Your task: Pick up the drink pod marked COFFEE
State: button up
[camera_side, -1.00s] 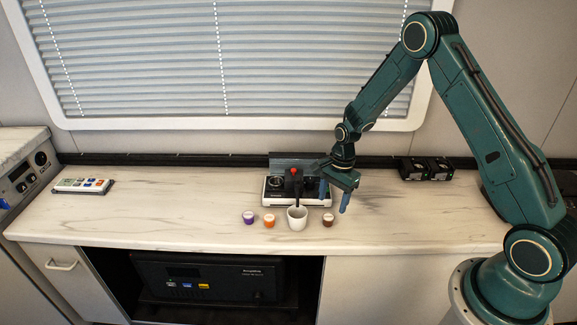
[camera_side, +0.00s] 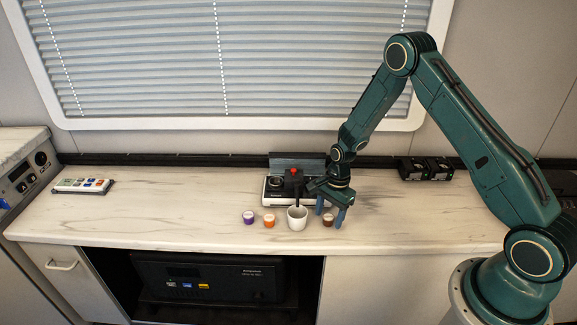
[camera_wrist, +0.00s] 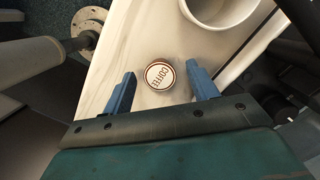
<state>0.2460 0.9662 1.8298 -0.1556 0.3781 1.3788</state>
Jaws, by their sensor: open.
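The drink pod marked COFFEE is a small brown pod with a pale lid; it stands upright on the counter, to the right of the white cup, in the side view (camera_side: 328,220). In the wrist view its lettered lid (camera_wrist: 159,75) lies between and slightly beyond my fingertips. My gripper (camera_side: 331,216) is open and low over the pod, with one blue finger on each side. In the wrist view the open gripper (camera_wrist: 161,76) holds nothing, and gaps show between the fingers and the pod. I cannot tell the exact height of the fingertips above the counter.
A white cup (camera_side: 297,218) stands close left of the pod, before the drink machine (camera_side: 283,188). An orange pod (camera_side: 269,220) and a purple pod (camera_side: 249,217) stand farther left. A remote-like panel (camera_side: 82,185) lies far left.

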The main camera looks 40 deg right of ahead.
aim_at(329, 216)
dwell(0.4)
jog(key=c, duration=1.1)
jog(key=shift+o, duration=0.2)
jog(key=shift+r, duration=0.2)
notch_tip(329, 216, up, 20)
jog(key=shift+f, duration=0.15)
